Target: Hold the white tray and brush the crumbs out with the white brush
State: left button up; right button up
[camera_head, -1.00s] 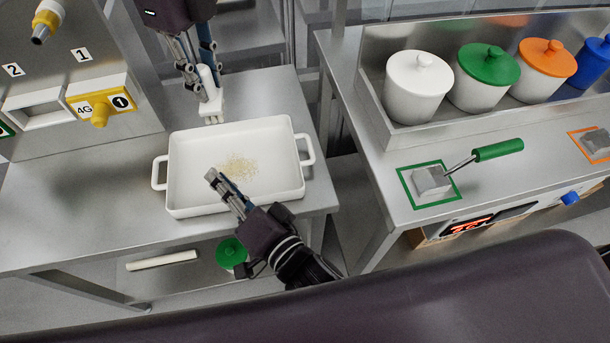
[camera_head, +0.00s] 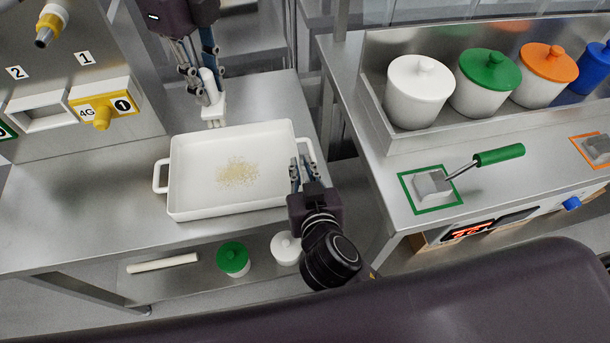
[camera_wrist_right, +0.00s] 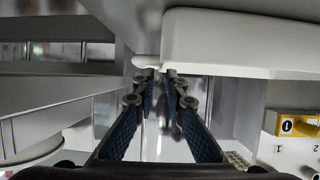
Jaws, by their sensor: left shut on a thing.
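The white tray (camera_head: 185,205) stands on the left metal table, with a patch of pale crumbs (camera_head: 238,173) on its floor. My left gripper (camera_head: 207,88) is shut on the white brush (camera_head: 213,112), holding it upright by its handle at the tray's far edge. The bristle end is near the rim; I cannot tell if it touches. My right gripper (camera_head: 301,168) is at the tray's right handle (camera_head: 307,150). The right wrist view shows a gap between its fingertips (camera_wrist_right: 161,75), close to the handle (camera_wrist_right: 146,62) and below the tray's wall (camera_wrist_right: 235,40).
A white rod (camera_head: 162,262) and a green-lidded pot (camera_head: 233,260) are on the lower shelf. A gap separates the two tables.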

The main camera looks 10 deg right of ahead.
aim_at(297, 152)
jog(key=x, duration=0.6)
jog(key=shift+w+f, duration=0.1)
jog(key=shift+w, duration=0.1)
grip_shut()
dwell(1.3)
